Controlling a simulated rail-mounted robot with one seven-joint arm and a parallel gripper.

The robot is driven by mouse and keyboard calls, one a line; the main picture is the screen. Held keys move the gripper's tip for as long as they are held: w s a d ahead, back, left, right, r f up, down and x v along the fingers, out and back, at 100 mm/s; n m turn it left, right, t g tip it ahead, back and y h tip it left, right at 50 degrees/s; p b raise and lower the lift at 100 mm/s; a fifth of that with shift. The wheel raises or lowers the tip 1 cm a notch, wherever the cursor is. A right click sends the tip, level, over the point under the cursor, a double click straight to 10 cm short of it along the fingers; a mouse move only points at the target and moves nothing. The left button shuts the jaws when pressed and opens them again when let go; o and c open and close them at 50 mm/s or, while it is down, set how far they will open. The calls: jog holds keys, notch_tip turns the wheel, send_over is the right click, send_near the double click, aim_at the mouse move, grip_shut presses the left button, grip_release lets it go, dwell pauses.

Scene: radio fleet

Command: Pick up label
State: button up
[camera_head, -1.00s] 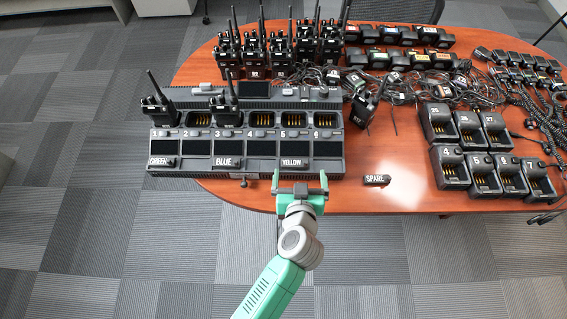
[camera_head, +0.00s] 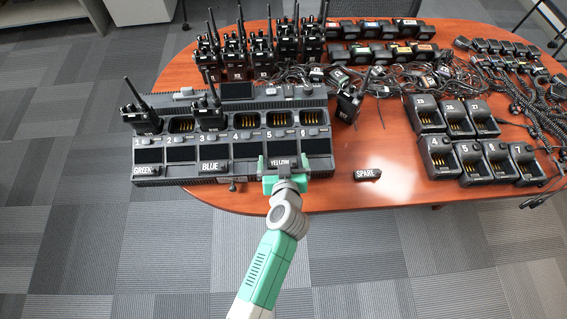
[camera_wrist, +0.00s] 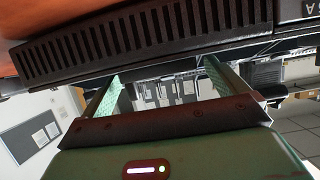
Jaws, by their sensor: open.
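Several small dark labels with white lettering are in the head view. The YELLOW label (camera_head: 281,162) lies on the front part of the multi-bay charger (camera_head: 178,172), below bays 5 and 6. The GREEN label (camera_head: 145,170) and BLUE label (camera_head: 213,166) lie further left on the same charger. The SPARE label (camera_head: 367,174) lies on the table, right of the charger. My gripper (camera_head: 284,167) is open at the charger's front edge, its fingers either side of the YELLOW label; contact cannot be told. In the wrist view my open fingers (camera_wrist: 158,85) show below the charger's slotted side, with no label visible.
Radios stand in bays 1 and 3, and another radio (camera_head: 349,104) stands right of the charger. Single chargers (camera_head: 470,160) and tangled cables fill the right side. The orange table (camera_head: 400,190) is clear around the SPARE label.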

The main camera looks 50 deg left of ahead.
jog(key=shift+c, duration=0.2)
jog(key=c, duration=1)
jog(key=shift+r, duration=0.1)
jog(key=shift+r, duration=0.2)
notch_tip(320, 180, up, 3)
jog(key=shift+r+p, duration=0.2)
jog(key=shift+p, duration=0.6)
jog(key=s+d, duration=0.3)
jog(key=s, duration=0.1)
jog(key=s+d, duration=0.3)
jog(key=s, duration=0.1)
jog(key=s+d+r+p, duration=0.1)
jog(key=s+d, duration=0.2)
jog(key=s, duration=0.2)
jog(key=shift+d, duration=0.25)
